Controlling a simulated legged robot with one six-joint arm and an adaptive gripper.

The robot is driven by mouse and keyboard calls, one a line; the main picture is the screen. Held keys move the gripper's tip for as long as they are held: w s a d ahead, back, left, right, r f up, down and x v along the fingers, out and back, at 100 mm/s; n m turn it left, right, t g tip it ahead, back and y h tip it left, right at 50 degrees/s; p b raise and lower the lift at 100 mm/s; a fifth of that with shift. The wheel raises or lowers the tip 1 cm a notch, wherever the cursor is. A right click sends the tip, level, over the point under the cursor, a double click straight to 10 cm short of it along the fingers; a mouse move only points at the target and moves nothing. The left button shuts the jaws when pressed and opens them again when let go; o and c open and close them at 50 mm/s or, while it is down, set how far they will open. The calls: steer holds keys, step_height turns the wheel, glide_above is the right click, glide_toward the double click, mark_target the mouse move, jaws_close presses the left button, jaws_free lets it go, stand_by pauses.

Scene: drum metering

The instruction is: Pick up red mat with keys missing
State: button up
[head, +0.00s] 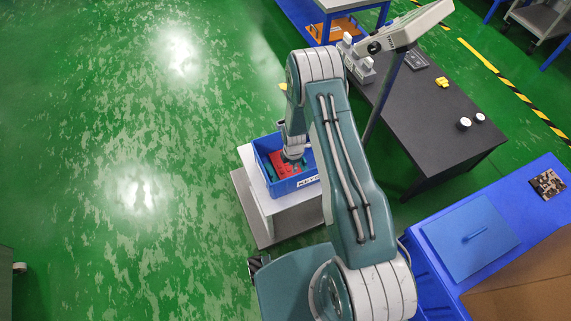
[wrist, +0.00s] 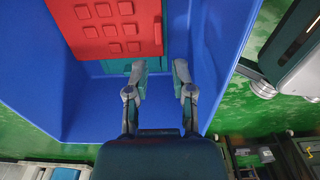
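The red mat (wrist: 105,30) lies in the blue bin (wrist: 60,88), and small raised square keys show on it, with some places in the grid bare. Its upper part is cut off by the picture's edge. In the head view the red mat (head: 282,168) is partly hidden by my arm inside the blue bin (head: 300,187), which has a "KEYS" label. My gripper (wrist: 160,80) is open and empty, its fingers apart near the mat's lower right edge. A teal piece (wrist: 112,66) shows below the mat's edge. Contact between fingers and mat cannot be told.
The bin stands on a white-topped stand (head: 262,205). A dark table (head: 420,115) with a yellow item (head: 442,82) and two white round items is to the right. A blue table (head: 545,215) is at the lower right. The green floor on the left is clear.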

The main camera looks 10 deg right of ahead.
step_height(320, 180, down, 8)
steer(key=shift+w+f, duration=0.1)
steer(key=shift+w, duration=0.05)
jaws_close()
stand_by(0.3)
